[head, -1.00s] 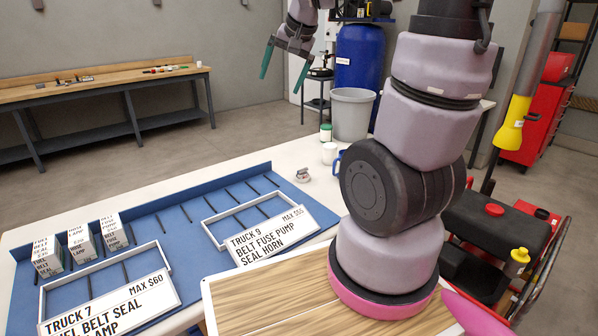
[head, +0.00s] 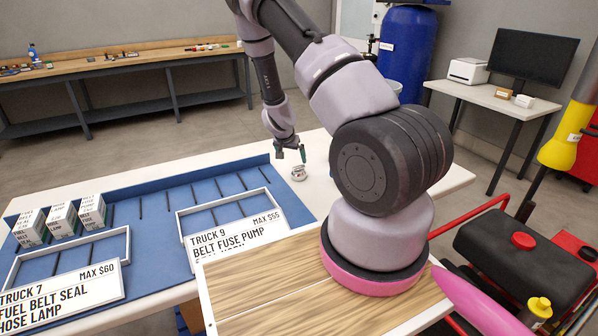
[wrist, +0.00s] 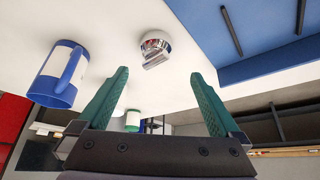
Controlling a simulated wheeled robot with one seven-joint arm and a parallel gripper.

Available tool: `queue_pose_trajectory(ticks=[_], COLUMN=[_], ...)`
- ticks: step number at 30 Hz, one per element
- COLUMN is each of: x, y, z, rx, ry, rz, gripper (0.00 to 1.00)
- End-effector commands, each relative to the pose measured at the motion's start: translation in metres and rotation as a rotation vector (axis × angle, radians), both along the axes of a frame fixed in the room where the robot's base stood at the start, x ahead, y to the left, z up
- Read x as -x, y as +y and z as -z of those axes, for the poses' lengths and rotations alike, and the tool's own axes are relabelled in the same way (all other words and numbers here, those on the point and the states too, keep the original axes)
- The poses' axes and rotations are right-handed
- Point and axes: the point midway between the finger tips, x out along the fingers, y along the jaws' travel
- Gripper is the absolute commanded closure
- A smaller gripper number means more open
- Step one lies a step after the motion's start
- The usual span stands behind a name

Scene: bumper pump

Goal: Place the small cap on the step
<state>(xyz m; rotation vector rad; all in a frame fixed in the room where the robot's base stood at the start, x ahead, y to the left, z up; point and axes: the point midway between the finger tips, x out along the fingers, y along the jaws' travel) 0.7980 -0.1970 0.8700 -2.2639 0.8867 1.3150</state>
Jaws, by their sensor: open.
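My gripper (wrist: 161,78) is open and empty; its two green fingers are spread in the wrist view. In the head view it (head: 291,152) hangs over the white table, close to a small round silver piece (head: 298,173). That piece also shows in the wrist view (wrist: 155,46), lying on the table beyond the fingertips and roughly centred between them. It is not touched by the fingers in that view. A white jar with a green lid (wrist: 132,121) shows between the fingers, farther off. I cannot tell which thing is the small cap, and I make out no clear step.
A blue and white mug (wrist: 60,76) stands on the table near the silver piece. The blue mat (head: 148,218) holds the TRUCK 7 tray (head: 63,288), TRUCK 9 tray (head: 236,236) and several labelled boxes (head: 62,218). A wooden board (head: 262,290) lies in front.

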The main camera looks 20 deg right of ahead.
Motion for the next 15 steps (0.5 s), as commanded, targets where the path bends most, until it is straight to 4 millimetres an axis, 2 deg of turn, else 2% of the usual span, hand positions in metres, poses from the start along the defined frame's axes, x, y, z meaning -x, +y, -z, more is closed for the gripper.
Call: queue_pose_trajectory(ticks=[9, 15], x=[-0.014, -0.020], y=[-0.018, -0.023], z=[0.041, 0.055], rx=[0.010, 0.009], ry=[0.003, 0.002], rz=[0.002, 0.000], gripper=[0.00, 0.00])
